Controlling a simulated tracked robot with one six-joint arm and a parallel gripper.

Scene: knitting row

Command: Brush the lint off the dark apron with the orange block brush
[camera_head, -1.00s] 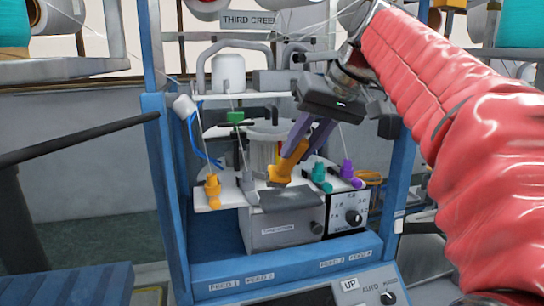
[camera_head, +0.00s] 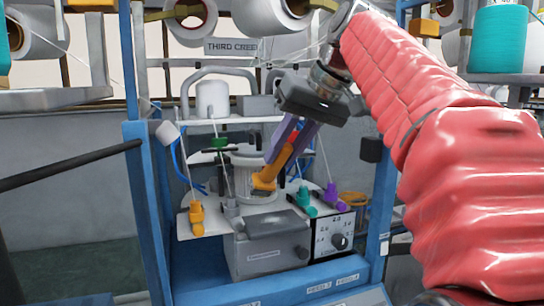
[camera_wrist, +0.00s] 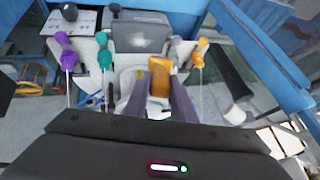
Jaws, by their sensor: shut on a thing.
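The orange block brush (camera_head: 264,183) is in my gripper (camera_head: 284,156). The gripper's two purple fingers are shut on it, and it points down and to the left. In the wrist view the brush (camera_wrist: 160,78) stands between the two fingers. The dark apron (camera_head: 275,224) is a dark grey sloping panel at the front of the machine. It also shows in the wrist view (camera_wrist: 138,36), beyond the brush. The brush is above and behind the apron, apart from it, near the round machine head. I cannot make out lint on the apron.
Yarn feeders stand around the white plate: an orange one (camera_head: 196,216) at left, a teal one (camera_head: 305,202) and a purple one (camera_head: 335,197) at right, a green one (camera_head: 220,144) behind. Thin yarns run upward. Blue posts (camera_head: 150,220) frame both sides. A dial box (camera_head: 335,235) stands at right.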

